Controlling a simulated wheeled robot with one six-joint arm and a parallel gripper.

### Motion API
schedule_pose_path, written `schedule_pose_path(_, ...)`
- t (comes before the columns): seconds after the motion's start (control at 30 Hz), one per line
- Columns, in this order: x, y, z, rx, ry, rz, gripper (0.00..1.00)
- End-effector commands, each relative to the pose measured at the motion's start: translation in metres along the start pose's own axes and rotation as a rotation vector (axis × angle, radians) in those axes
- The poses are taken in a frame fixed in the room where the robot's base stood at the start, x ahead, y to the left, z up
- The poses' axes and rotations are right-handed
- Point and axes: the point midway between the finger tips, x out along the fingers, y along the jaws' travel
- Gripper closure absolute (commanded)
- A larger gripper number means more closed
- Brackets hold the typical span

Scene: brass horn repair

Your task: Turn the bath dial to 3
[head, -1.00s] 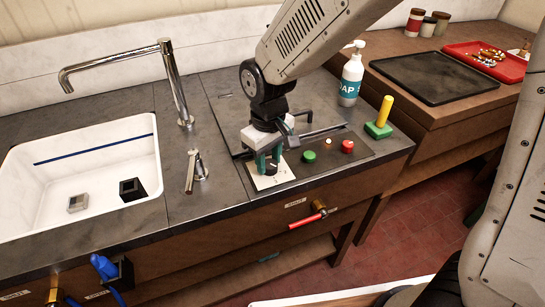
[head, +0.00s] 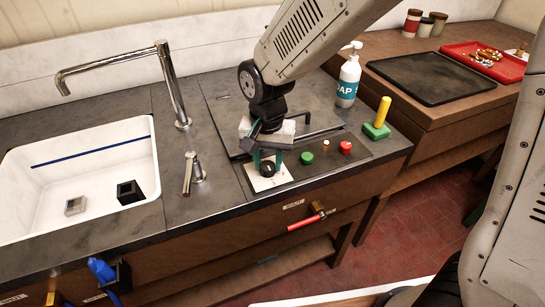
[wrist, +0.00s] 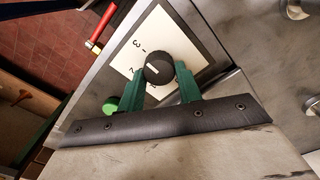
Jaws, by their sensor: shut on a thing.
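The bath dial is a round black knob (head: 267,169) on a white square plate (head: 272,181) at the front of the counter panel. In the wrist view the knob (wrist: 158,69) has a short white pointer mark, and the plate (wrist: 190,48) carries black markings, including a readable 3. The mark faces the lower-left side of the plate; I cannot tell exactly which number it meets. My gripper (head: 267,160) points down over the dial, its green fingers on either side of the knob. It is shut on the knob, as the wrist view (wrist: 163,72) also shows.
Right of the dial are a green button (head: 307,158), a small lit lamp (head: 326,142) and a red button (head: 345,147). A tap lever (head: 191,172) and sink (head: 80,165) lie left. A red-handled valve (head: 306,221) juts from the front below.

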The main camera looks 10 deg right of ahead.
Motion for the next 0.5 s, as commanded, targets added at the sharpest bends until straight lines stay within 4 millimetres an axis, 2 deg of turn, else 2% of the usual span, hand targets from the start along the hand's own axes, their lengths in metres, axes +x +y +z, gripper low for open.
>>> schedule_pose_path(0.2, 0.0008, -0.0007, 0.0013, 0.183, -0.002, 0.0, 0.88)
schedule_pose_path(0.5, 0.0007, -0.0013, 0.0013, 0.359, -0.002, -0.002, 0.88)
